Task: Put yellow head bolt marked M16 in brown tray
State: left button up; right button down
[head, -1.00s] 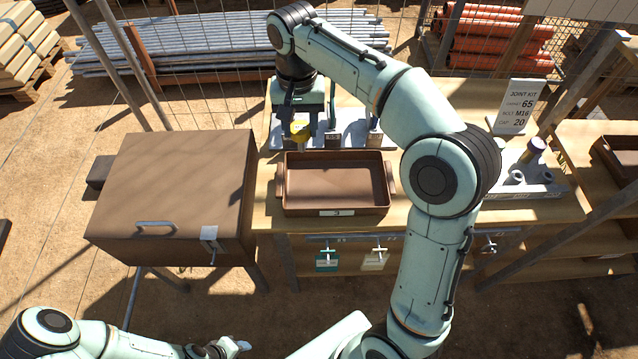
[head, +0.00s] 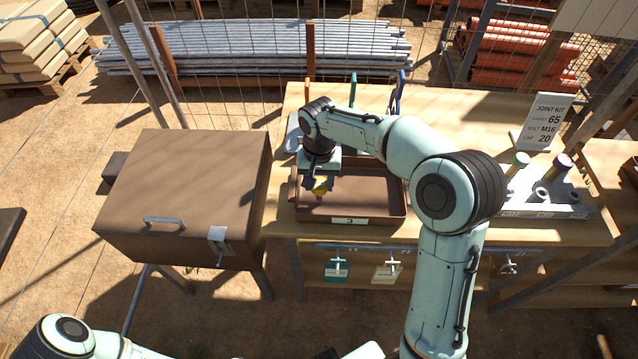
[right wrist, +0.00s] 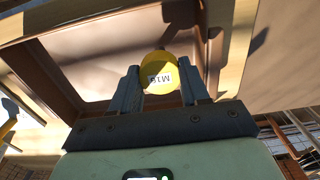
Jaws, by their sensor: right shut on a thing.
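The yellow head bolt (right wrist: 159,72) shows a white label reading M16 in the right wrist view. My right gripper (right wrist: 160,85) is shut on it, one finger on each side of the head. In the head view the yellow head (head: 320,186) shows under my right gripper (head: 320,182), over the left part of the brown tray (head: 350,219). The tray sits on the wooden bench with a tag reading 3 on its front. I cannot tell how high the bolt is above the tray floor. My left gripper is out of view; only its arm shows at bottom left.
A brown lidded box (head: 185,185) stands left of the bench. A sign reading "Joint Kit" (head: 546,122) and a grey bolt rack (head: 545,200) are at the right. Coloured-handled tools stand behind the tray. A wire fence is behind the bench.

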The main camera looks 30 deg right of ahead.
aim_at(319, 183)
jog(key=shift+f, duration=0.45)
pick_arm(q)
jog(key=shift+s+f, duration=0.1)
pick_arm(e)
jog(key=c, duration=0.5)
grip_release()
jog(key=shift+f, duration=0.15)
jog(key=shift+c, duration=0.2)
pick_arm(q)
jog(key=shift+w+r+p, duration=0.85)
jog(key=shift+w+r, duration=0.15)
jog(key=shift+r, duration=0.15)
pick_arm(e)
notch_tip(319, 183, up, 12)
jog(key=shift+r, duration=0.2)
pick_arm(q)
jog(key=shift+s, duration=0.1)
pick_arm(e)
jog(key=shift+f, duration=0.1)
